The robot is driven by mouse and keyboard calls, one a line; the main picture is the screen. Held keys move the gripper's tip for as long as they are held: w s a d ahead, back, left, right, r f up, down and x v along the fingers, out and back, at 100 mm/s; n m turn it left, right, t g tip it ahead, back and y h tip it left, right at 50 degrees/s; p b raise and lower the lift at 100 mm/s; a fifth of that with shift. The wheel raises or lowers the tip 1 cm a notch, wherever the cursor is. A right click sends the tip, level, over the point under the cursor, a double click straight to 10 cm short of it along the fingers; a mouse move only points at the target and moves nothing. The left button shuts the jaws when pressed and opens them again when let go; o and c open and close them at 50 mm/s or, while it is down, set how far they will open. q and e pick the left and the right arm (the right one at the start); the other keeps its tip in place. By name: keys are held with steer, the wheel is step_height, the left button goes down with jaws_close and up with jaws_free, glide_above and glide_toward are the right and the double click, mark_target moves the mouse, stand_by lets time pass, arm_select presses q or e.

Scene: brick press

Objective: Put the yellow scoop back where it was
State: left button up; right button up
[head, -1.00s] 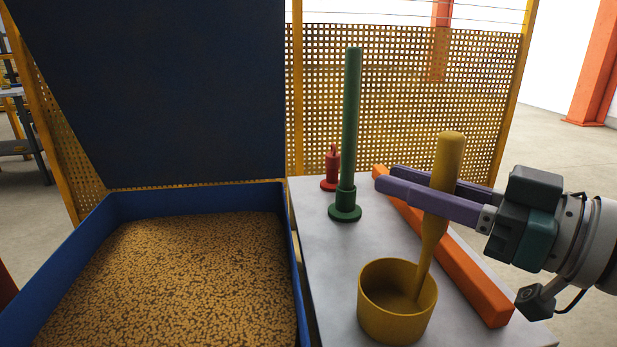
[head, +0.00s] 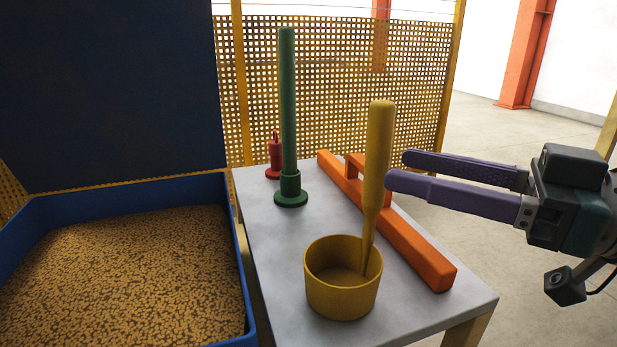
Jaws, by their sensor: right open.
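The yellow scoop (head: 342,290) stands on the grey table (head: 270,262), near its front. It has a round open cup, which looks empty, and a tall handle that rises from the cup's right side and leans slightly right. My right gripper (head: 396,170) is open and empty, just right of the handle. Its two purple fingers point left toward the handle and no longer surround it. I cannot tell whether the near fingertip still touches the handle. My left gripper is not in view.
An orange bar with a raised handle (head: 420,258) lies along the table's right side, behind the scoop. A green post on a round base (head: 289,110) and a small red piece (head: 275,158) stand farther back. A blue bin (head: 232,240) of brown granules is at left, before yellow mesh (head: 330,110).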

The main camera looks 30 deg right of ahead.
steer(key=s+a+f+n+g+y, duration=0.1)
steer(key=s+a+f+n+g, duration=0.1)
steer(key=s+a+f+g, duration=0.75)
step_height(320, 180, down, 7)
steer(key=s+d+m+g+h, duration=0.2)
steer(key=m+h, duration=0.3)
steer(key=h, duration=0.4)
steer(key=shift+s+f+g+b, duration=0.2)
steer(key=shift+s+g+b, duration=0.1)
steer(key=shift+s+g, duration=0.15)
